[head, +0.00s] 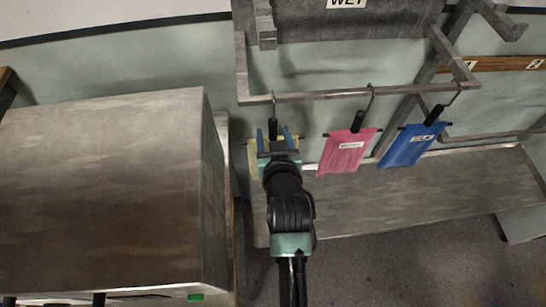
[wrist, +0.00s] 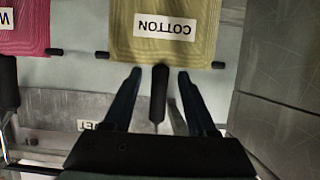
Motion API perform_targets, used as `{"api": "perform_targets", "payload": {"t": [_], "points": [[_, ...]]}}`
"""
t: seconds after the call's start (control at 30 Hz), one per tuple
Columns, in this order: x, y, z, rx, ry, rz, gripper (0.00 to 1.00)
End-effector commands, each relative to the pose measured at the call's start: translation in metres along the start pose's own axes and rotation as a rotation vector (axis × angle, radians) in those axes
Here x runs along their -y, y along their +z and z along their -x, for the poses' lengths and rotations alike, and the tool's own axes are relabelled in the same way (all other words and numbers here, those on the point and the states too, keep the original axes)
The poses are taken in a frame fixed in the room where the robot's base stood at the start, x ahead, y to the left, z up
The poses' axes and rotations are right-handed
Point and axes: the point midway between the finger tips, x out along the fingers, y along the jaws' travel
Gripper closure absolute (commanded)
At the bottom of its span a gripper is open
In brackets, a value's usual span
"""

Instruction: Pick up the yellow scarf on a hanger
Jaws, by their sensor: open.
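The yellow scarf (head: 253,161) hangs from the metal rail at the left end of the row, mostly hidden behind my arm in the head view. In the wrist view the scarf (wrist: 190,48) appears upside down, with a white label reading COTTON. Its hanger has a black bar and a thick black grip (wrist: 160,92). My gripper (head: 274,135) is open, its fingers on either side of that grip. In the wrist view my gripper (wrist: 159,74) shows gaps between both fingers and the grip.
A pink scarf (head: 345,153) and a blue scarf (head: 408,148) hang to the right on the same rail (head: 325,96). A large metal box (head: 110,190) stands close on the left. A grey shelf (head: 420,195) runs below the scarves.

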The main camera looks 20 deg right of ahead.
Motion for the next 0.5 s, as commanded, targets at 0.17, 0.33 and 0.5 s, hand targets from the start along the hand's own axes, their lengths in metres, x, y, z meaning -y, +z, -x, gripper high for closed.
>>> {"api": "perform_targets", "payload": {"t": [0.17,0.33,0.5], "points": [[-0.0004,0.0,-0.0074,0.0,0.001,0.0,0.43],[-0.0004,0.0003,-0.0074,0.0,0.001,0.0,0.43],[-0.0004,0.0001,-0.0072,0.0,0.001,0.0,0.7]]}}
